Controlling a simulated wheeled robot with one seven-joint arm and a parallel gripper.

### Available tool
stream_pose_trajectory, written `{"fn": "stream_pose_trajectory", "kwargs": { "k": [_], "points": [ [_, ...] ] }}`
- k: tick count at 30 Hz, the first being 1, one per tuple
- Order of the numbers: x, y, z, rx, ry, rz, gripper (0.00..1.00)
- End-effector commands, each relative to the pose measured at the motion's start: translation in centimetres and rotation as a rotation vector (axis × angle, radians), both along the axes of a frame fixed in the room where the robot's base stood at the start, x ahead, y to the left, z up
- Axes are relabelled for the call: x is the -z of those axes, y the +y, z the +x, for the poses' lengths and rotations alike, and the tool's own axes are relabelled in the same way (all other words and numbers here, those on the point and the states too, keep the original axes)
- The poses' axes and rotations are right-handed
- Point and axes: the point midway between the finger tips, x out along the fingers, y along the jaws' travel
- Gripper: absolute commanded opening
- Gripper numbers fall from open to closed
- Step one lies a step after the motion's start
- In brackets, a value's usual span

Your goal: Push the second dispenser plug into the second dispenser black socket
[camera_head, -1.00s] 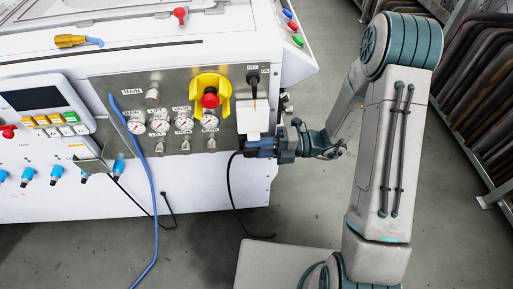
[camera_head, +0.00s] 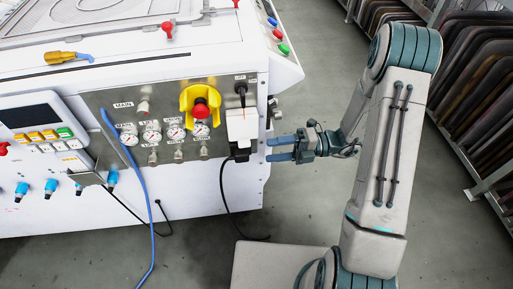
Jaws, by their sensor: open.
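A black plug (camera_head: 240,155) with a black cable (camera_head: 224,190) hanging from it sits at the lower right of the machine's metal panel, just under a white box. The black socket is not clearly visible, and I cannot tell how deep the plug sits in it. My gripper (camera_head: 268,149) is to the right of the plug, beside the machine's right edge. Its two blue fingers are apart and point left toward the plug, with a visible gap between them and it. Nothing is between the fingers.
The white box (camera_head: 241,125) is on the panel above the plug. A red knob in a yellow guard (camera_head: 186,102) and several gauges lie left of it. A blue hose (camera_head: 150,210) hangs in front of the machine.

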Motion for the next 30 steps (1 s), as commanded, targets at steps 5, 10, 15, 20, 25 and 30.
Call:
{"fn": "stream_pose_trajectory", "kwargs": {
  "k": [5,10,15,20,25,30],
  "points": [
    [-0.1,-3.4,0.9,0.003,0.000,0.000,0.58],
    [0.0,-5.1,1.2,0.000,0.001,0.001,0.58],
    [0.0,-5.5,1.3,-0.001,0.001,0.001,0.58],
    [0.0,-5.5,1.3,-0.001,0.001,0.001,0.58],
    [0.0,-5.5,1.3,-0.001,0.001,0.001,0.58],
    [-0.3,-5.5,1.3,-0.005,-0.009,-0.002,0.58]
  ]
}}
